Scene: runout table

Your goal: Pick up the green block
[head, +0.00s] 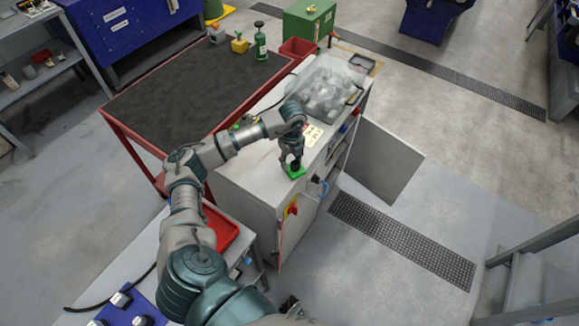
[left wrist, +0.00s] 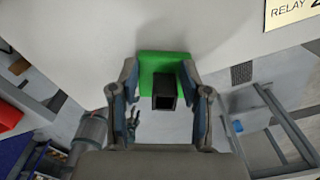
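The green block (head: 295,173) lies near the edge of the light grey cabinet top. In the left wrist view the green block (left wrist: 163,62) shows beyond and between my fingers, with a dark square upright piece (left wrist: 165,90) in front of its green face. My left gripper (head: 292,163) points down over it. In the left wrist view the fingers of my left gripper (left wrist: 160,82) are spread wide, one on each side of the block. I cannot tell whether they touch its sides. A small dark part at the bottom of the head view may be my right gripper (head: 290,305); its fingers are not clear.
A clear plastic-like cover (head: 326,87) stands farther back on the cabinet (head: 250,181). A red-framed table (head: 190,100) with a dark top is to the left. A red tray (head: 220,230) lies nearer me. A red and yellow switch (head: 291,209) sits on the cabinet front.

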